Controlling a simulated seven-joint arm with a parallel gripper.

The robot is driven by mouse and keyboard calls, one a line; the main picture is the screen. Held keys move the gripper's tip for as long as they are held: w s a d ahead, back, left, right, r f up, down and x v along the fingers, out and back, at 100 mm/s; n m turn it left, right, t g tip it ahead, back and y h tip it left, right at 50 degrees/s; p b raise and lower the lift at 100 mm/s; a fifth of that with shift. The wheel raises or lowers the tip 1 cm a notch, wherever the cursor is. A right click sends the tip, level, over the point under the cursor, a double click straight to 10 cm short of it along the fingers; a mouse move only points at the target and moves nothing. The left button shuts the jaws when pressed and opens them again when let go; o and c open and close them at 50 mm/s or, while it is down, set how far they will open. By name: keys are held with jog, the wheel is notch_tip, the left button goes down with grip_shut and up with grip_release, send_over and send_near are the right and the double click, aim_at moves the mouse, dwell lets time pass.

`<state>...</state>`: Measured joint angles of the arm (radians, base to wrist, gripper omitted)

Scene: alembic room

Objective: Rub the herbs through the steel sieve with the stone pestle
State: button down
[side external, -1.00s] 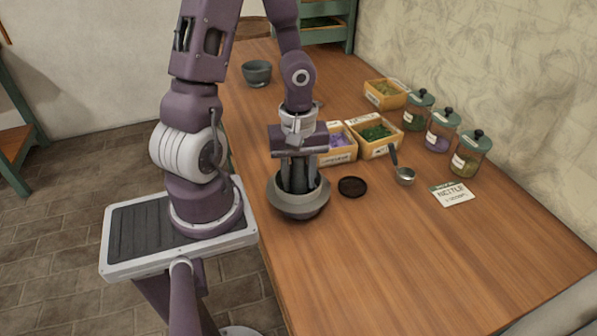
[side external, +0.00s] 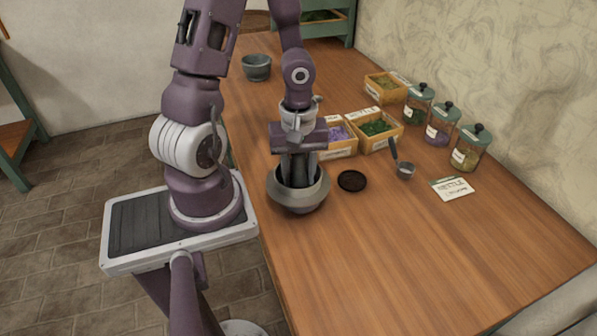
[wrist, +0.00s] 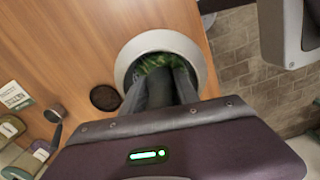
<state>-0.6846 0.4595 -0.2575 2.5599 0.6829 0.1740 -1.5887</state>
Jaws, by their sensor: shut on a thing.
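A dark round disc (side external: 352,181) lies just right of the sieve. Beyond are herb boxes (side external: 380,144), a small scoop (side external: 404,170), lidded jars (side external: 467,158) and a label card (side external: 453,188). A grey bowl (side external: 257,67) stands farther back. The front right table is clear.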

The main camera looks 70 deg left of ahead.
jog(key=shift+w+d, duration=0.45)
jog(key=shift+w, duration=0.15)
jog(key=shift+s+a, duration=0.3)
jog(key=shift+a, duration=0.25)
jog(key=shift+s+a, duration=0.25)
jog(key=shift+a, duration=0.3)
jog(key=shift+w+d, duration=0.25)
jog(key=shift+w, duration=0.35)
jog(key=shift+s+d, duration=0.35)
jog(key=shift+s, duration=0.2)
jog(key=shift+s+d, duration=0.1)
jog(key=shift+s, duration=0.5)
jog(key=shift+w+d, duration=0.35)
jog(key=shift+w, duration=0.25)
jog(key=shift+w+d, duration=0.35)
jog(key=shift+w, duration=0.25)
notch_tip(320, 180, up, 7)
